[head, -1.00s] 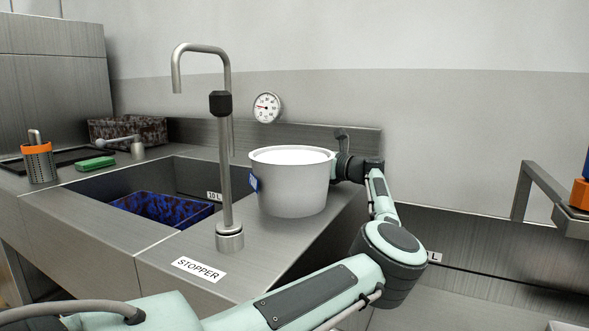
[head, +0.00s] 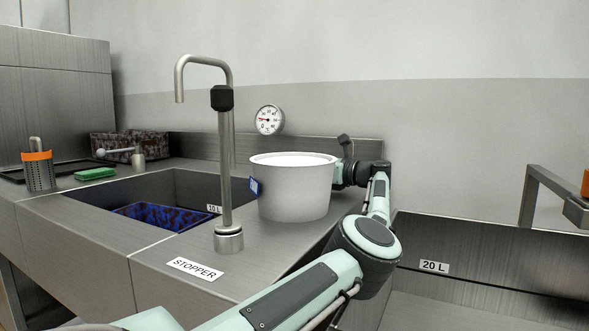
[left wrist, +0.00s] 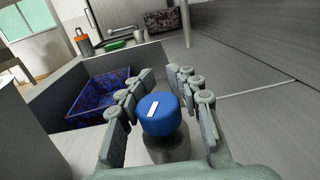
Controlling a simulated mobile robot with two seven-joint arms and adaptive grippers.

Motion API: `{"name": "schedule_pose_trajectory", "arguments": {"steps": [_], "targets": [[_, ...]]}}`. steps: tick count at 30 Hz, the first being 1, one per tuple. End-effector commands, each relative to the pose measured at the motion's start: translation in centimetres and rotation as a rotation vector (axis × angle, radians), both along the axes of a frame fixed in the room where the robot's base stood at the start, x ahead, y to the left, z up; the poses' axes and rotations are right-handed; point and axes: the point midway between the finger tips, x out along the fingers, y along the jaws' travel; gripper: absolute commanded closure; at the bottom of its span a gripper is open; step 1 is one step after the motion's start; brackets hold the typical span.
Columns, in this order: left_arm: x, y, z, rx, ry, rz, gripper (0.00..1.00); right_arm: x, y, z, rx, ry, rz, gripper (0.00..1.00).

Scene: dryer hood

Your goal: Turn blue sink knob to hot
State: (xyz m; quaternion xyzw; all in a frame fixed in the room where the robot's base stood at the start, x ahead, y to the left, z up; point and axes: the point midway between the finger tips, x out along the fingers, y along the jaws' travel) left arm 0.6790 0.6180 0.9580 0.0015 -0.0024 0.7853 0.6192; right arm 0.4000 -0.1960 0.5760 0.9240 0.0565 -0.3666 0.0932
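The blue sink knob (left wrist: 161,114) shows in the left wrist view with a slanted white mark on its top. It sits on a dark grey base. My left gripper (left wrist: 153,78) has one finger on each side of the knob, with narrow gaps showing, so it looks open around it. In the head view my left arm reaches behind a white pot (head: 294,195), which hides the fingers. A small blue patch (head: 256,187) shows at the pot's left edge; I cannot tell whether it is the knob. My right gripper is not in view.
A tall faucet (head: 225,165) stands left of the pot. The sink holds a blue speckled tub (head: 163,216). An orange-rimmed container (head: 39,172), a green sponge (head: 95,174) and a dark basket (head: 125,145) are beyond. A round dial (head: 269,120) is on the wall.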

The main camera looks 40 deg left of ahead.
Motion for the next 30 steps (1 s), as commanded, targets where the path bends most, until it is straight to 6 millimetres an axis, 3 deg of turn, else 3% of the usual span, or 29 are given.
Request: {"name": "schedule_pose_trajectory", "arguments": {"steps": [3, 14, 30], "targets": [[0.0, 0.0, -0.2, -0.002, 0.000, 0.002, 0.52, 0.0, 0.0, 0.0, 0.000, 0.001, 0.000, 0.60], [0.1, -0.5, -0.4, -0.004, 0.001, 0.003, 0.52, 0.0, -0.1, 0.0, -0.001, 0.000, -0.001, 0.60], [2.4, -10.1, -0.2, -0.003, 0.001, 0.001, 0.52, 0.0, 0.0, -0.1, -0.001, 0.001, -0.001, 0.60]]}}
